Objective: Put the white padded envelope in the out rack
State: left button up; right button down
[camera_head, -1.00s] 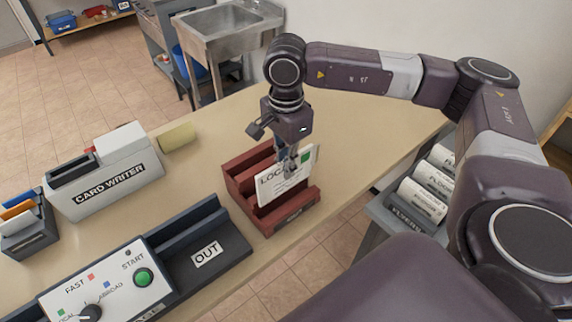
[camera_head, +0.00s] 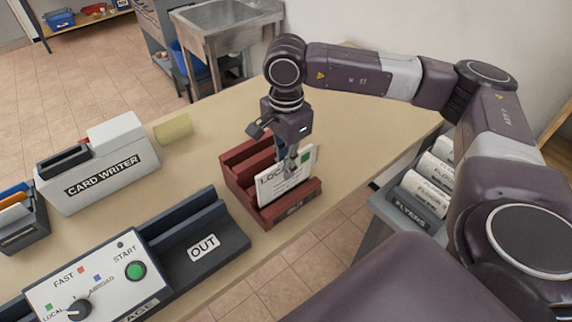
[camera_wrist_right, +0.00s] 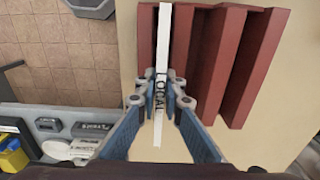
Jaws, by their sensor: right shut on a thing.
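My right gripper (camera_head: 291,166) is shut on a white flat piece (camera_head: 279,189) marked LOCAL with a green square. The piece stands upright at the red slotted rack (camera_head: 243,158). In the right wrist view, the fingers (camera_wrist_right: 160,98) pinch the piece (camera_wrist_right: 164,40), seen edge-on at the rack's left side (camera_wrist_right: 205,60). I cannot tell whether it is a padded envelope or how deep it sits. My left gripper is not in view.
A white card writer (camera_head: 125,172) and a pale yellow block (camera_head: 173,128) stand on the table. A control panel (camera_head: 103,270) with a knob and a green button is at front left. Flyer rolls (camera_head: 427,192) are beyond the table's right edge. Table beyond the red rack is clear.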

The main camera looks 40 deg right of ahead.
aim_at(286, 190)
jog(key=shift+f+b, duration=1.45)
jog(key=shift+f, duration=0.25)
jog(key=shift+s+f+b, duration=0.1)
jog(key=shift+f+b, duration=0.35)
jog(key=shift+b, duration=0.05)
jog(key=c, duration=2.1)
grip_release()
jog(key=shift+o, duration=0.6)
jog(key=shift+f, duration=0.15)
jog(key=shift+r+p, duration=1.95)
jog(key=shift+r, duration=1.75)
